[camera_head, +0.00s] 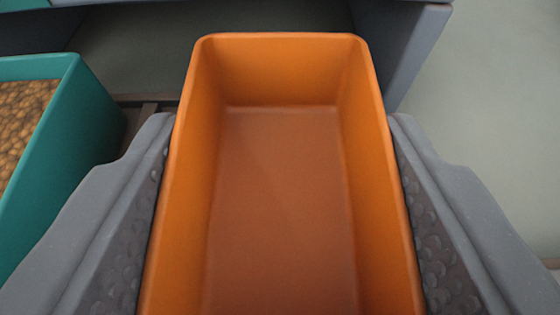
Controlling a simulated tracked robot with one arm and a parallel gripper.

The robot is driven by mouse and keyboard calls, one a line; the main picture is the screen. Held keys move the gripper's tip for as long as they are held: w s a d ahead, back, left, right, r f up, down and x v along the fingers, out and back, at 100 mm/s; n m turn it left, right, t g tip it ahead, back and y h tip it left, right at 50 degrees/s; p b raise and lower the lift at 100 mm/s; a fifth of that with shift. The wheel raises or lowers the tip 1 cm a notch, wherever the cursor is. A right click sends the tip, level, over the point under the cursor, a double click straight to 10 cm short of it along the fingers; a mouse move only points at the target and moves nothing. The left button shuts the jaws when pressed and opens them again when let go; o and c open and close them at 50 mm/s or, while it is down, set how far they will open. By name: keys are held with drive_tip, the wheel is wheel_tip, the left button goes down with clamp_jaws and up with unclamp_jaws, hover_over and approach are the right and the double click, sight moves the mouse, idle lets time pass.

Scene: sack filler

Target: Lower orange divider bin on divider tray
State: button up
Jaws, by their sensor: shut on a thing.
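The orange divider bin (282,180) fills the middle of the view. It is a deep rectangular box, open at the top and empty inside. My gripper (282,135) is shut on it, with one grey textured jaw against each long side wall. The near end of the bin runs out of the bottom of the picture. A dark brown strip (150,104) shows behind the left jaw; I cannot tell whether it is part of the divider tray. The bin hides what lies under it, so I cannot tell whether it touches anything below.
A teal bin (85,135) holding brown nut-like or grain-like pieces (22,115) stands close by on the left. A grey-blue frame with an upright panel (400,45) stands behind the bin. The pale floor (490,110) on the right looks clear.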

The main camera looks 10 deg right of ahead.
drive_tip(key=shift+f+b, duration=0.15)
drive_tip(key=shift+b, duration=0.25)
idle(0.4)
drive_tip(key=o, duration=1.5)
drive_tip(key=shift+c, duration=0.2)
wheel_tip(320, 180, up, 8)
drive_tip(key=p, duration=0.2)
idle(0.3)
